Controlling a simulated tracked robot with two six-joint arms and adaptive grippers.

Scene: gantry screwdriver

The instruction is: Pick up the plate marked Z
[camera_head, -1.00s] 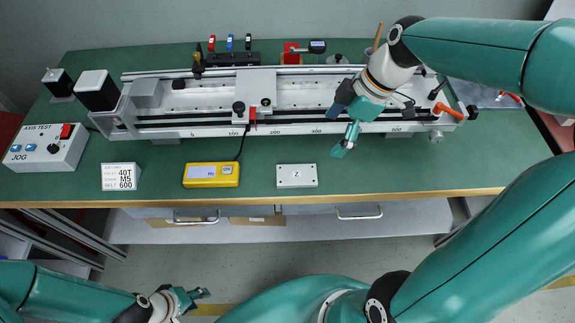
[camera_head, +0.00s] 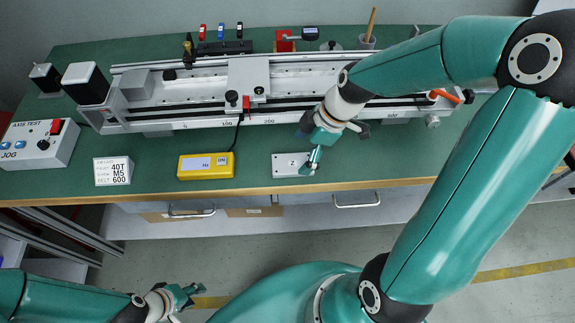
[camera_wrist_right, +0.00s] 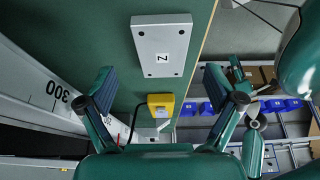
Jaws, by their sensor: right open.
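The plate marked Z (camera_head: 287,165) is a flat pale rectangle with corner holes. It lies on the green bench near the front edge. In the right wrist view the plate (camera_wrist_right: 162,48) lies ahead of the open fingers, apart from them. My right gripper (camera_head: 312,160) is at the plate's right end in the head view, partly in front of it. In the right wrist view my right gripper (camera_wrist_right: 165,85) is open with nothing between its fingers. My left gripper (camera_head: 193,291) is low, in front of the bench and away from the plate; its finger gap is unclear.
A yellow meter (camera_head: 206,166) lies left of the plate, and a white label block (camera_head: 113,171) stands further left. The gantry rail (camera_head: 290,112) runs behind the plate. The bench's wooden front edge (camera_head: 230,190) is close in front. Bench surface between meter and plate is clear.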

